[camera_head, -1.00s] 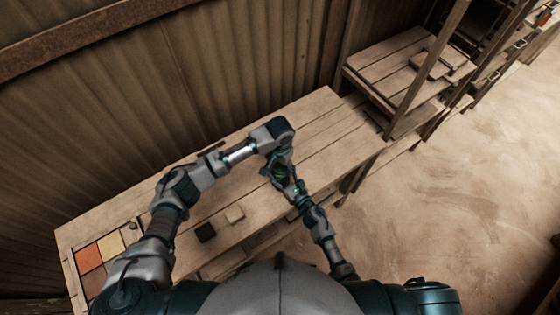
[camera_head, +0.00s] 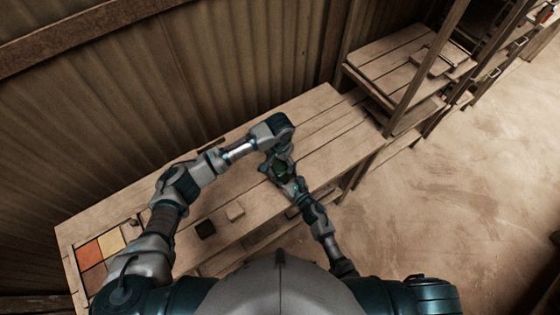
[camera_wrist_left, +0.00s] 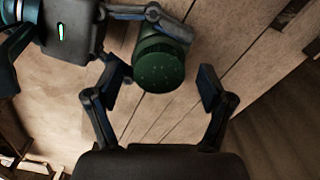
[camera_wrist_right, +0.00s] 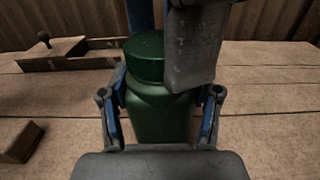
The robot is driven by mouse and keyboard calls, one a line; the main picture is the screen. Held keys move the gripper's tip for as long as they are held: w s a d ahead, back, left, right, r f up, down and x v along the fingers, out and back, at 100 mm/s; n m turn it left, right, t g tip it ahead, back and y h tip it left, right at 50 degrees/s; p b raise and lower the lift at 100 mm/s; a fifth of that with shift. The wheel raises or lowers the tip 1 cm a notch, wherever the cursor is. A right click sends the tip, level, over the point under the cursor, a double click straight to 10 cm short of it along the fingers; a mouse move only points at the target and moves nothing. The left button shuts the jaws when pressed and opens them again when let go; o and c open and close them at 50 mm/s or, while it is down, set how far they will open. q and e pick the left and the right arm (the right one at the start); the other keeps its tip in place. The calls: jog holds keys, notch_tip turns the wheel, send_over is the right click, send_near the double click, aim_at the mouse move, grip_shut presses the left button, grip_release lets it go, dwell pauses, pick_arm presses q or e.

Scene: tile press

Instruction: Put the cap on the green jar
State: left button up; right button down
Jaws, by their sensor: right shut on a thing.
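The green jar (camera_wrist_right: 160,112) stands between the fingers of my right gripper (camera_wrist_right: 160,105), which is shut on it. A darker green, speckled cap (camera_wrist_right: 143,58) sits on top of the jar; whether it is fully seated I cannot tell. The cap also shows from above in the left wrist view (camera_wrist_left: 160,68). My left gripper (camera_wrist_left: 165,88) is open, its fingers spread to both sides of the cap and apart from it. In the head view the jar (camera_head: 281,168) is small and partly hidden by both grippers.
The plank workbench (camera_head: 330,130) has free room to the right. Coloured tiles (camera_head: 90,253) lie at the left end. A wooden block with a knob (camera_wrist_right: 50,52) stands behind the jar.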

pick_arm(q)
jog(key=shift+r, duration=0.1)
pick_arm(e)
jog(key=shift+c, duration=0.8)
grip_release()
pick_arm(q)
notch_tip(320, 180, up, 12)
pick_arm(e)
jog(key=v, duration=1.2)
pick_arm(q)
jog(key=shift+f, duration=0.2)
pick_arm(e)
jog(key=shift+d+f, duration=0.1)
